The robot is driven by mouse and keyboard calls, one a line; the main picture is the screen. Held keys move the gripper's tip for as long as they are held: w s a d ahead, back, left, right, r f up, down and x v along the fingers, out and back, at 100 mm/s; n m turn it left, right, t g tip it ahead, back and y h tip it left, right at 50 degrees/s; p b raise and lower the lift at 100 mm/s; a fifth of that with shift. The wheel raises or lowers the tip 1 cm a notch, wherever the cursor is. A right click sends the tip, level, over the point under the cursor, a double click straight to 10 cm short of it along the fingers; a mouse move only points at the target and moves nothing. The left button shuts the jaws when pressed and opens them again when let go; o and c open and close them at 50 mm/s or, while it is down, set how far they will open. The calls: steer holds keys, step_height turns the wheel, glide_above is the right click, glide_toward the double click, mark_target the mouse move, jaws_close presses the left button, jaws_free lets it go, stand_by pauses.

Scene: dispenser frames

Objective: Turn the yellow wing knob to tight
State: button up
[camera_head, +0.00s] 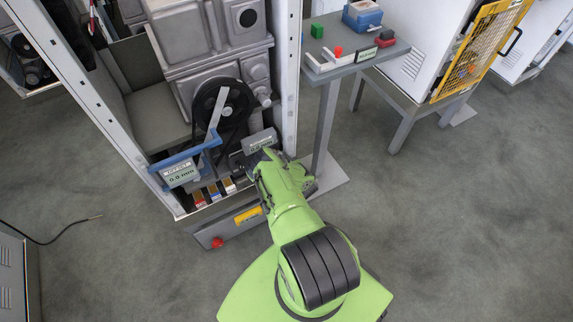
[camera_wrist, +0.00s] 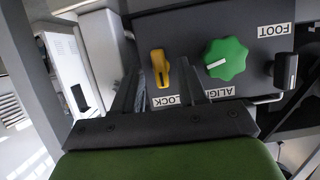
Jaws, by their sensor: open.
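The yellow wing knob (camera_wrist: 160,68) shows in the wrist view on a dark panel (camera_wrist: 205,22), above an upside-down label that reads LOCK. Its wing stands roughly upright in the picture. My gripper (camera_wrist: 156,76) is open, with one dark finger at each side of the knob. I cannot tell whether either finger touches it. In the head view my gripper (camera_head: 268,162) is at the lower right of the machine, and the knob is hidden there.
A green lobed knob (camera_wrist: 226,58) sits right of the yellow one, above a label partly reading ALIGN. A black lever (camera_wrist: 286,72) near a FOOT label is farther right.

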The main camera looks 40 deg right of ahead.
steer(key=p+v, duration=0.2)
steer(key=v, duration=1.2)
